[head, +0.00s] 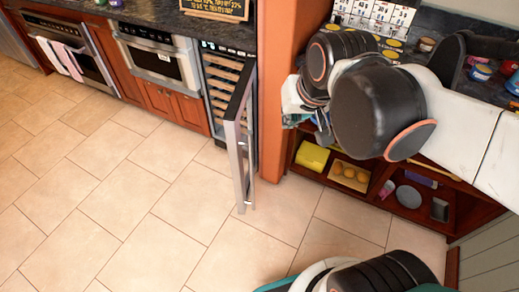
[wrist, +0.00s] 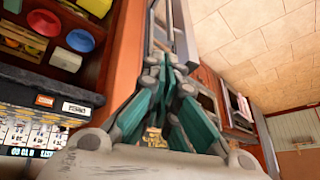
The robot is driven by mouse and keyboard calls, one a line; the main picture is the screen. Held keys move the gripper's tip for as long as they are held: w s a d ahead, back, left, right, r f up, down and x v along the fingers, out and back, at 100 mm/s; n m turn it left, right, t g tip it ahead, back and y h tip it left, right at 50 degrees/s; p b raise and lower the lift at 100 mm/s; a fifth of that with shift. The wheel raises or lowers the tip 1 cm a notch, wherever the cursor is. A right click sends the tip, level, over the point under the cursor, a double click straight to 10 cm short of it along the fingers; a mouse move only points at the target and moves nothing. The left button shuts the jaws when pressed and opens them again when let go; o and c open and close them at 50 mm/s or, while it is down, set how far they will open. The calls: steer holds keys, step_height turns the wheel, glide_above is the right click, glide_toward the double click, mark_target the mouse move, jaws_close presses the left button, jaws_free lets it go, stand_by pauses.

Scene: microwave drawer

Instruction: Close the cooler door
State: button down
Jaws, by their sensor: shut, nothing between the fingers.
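The cooler (head: 221,80) is a built-in unit with several wooden-fronted shelves, left of the orange-brown end panel. Its silver-framed glass door (head: 239,135) stands open, swung out over the floor from the right side of the cooler. My gripper (head: 297,108) is right of the door, beside the panel, and mostly hidden behind my arm in the head view. In the wrist view my gripper (wrist: 165,65) has its teal fingers shut and empty. The silver door frame (wrist: 187,30) shows beyond the fingertips there; I cannot tell whether they touch.
The orange-brown panel (head: 278,90) stands between the cooler and an open shelf (head: 350,178) holding a yellow box and bowls. A microwave drawer (head: 157,60) and an oven (head: 75,55) with towels are further left. The tiled floor (head: 130,200) is clear.

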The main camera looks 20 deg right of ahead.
mark_target(251, 148)
steer(key=w+d+f+m+g+y+p, duration=0.1)
steer(key=w+d+f+m+g, duration=0.15)
steer(key=w+f+m, duration=0.45)
steer(key=w+d+f+m+g+y, duration=0.1)
steer(key=w+d+f+m+g, duration=0.2)
steer(key=w+f, duration=0.9)
steer(key=w+d+f+m, duration=0.1)
steer(key=w+f+m, duration=0.3)
steer(key=f, duration=0.6)
steer(key=a+f+b, duration=0.5)
steer(key=a+f, duration=0.1)
steer(key=f, duration=0.3)
steer(key=shift+s+f+g+y, duration=0.3)
steer(key=shift+s+f+g, duration=0.05)
steer(key=shift+s, duration=0.1)
